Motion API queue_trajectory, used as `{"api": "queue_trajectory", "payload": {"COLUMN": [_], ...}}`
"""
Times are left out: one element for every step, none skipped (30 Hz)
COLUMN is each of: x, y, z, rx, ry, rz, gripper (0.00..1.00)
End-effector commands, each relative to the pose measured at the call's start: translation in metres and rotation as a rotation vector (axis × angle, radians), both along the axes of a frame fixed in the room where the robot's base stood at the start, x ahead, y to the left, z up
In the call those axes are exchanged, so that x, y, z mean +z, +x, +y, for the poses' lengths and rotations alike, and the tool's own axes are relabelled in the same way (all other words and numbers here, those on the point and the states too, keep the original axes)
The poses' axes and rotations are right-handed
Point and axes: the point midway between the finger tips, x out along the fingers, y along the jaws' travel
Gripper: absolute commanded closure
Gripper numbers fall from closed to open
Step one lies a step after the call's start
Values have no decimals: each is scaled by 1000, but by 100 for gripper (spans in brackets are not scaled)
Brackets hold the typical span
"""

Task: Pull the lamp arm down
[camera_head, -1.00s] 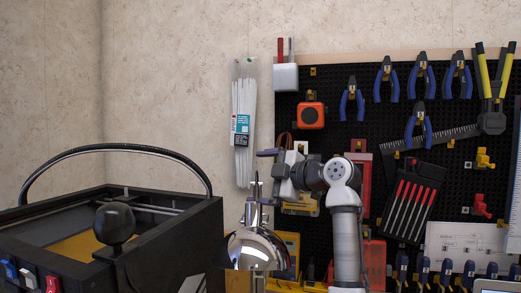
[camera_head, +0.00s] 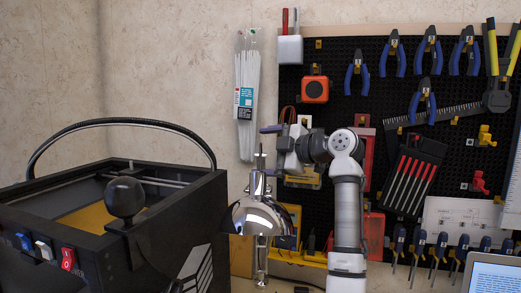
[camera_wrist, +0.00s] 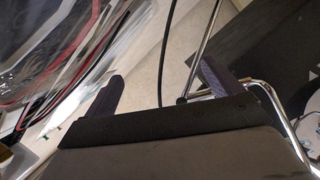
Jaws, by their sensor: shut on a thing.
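The lamp has a shiny chrome shade (camera_head: 262,217) in the head view, right of the black box. A thin upright part of the lamp (camera_head: 260,162) rises from the shade toward my gripper (camera_head: 268,142). In the wrist view, my gripper (camera_wrist: 160,92) has its two dark fingers set apart, with a thin chrome rod of the lamp arm (camera_wrist: 207,45) and a black cable (camera_wrist: 168,50) between them. My gripper is shut on the lamp arm, though the exact contact is hard to see. The lamp's lower end is only partly visible.
A black box (camera_head: 205,215) with a ball knob and coloured switches fills the left. A pegboard (camera_head: 345,135) with several pliers and other tools stands behind my arm. A laptop (camera_head: 492,273) is at the lower right.

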Motion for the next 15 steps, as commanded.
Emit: {"api": "queue_trajectory", "payload": {"x": [34,35,36,37,37,38,39,40,41,42,43,44,44,44,44], "y": [-16,-17,-18,-19,-20,-21,-22,-23,-24,-25,-26,-28,-28,-29,-29], "z": [-17,-19,-21,-23,-25,-27,-29,-30,-33,-34,-36,-38,-40,-41,-43], "rx": [-12,-12,-13,-13,-13,-13,-13,-13,-13,-13,-13,-13,-12,-12,-11], "ry": [27,27,27,27,27,27,27,27,27,27,26,26,26,25,24], "rz": [-49,-49,-49,-49,-49,-49,-49,-49,-49,-49,-49,-51,-49,-48,-46], "gripper": [25,23,20,18,18,18,25,20,18,19,29,41,64,72,72]}}
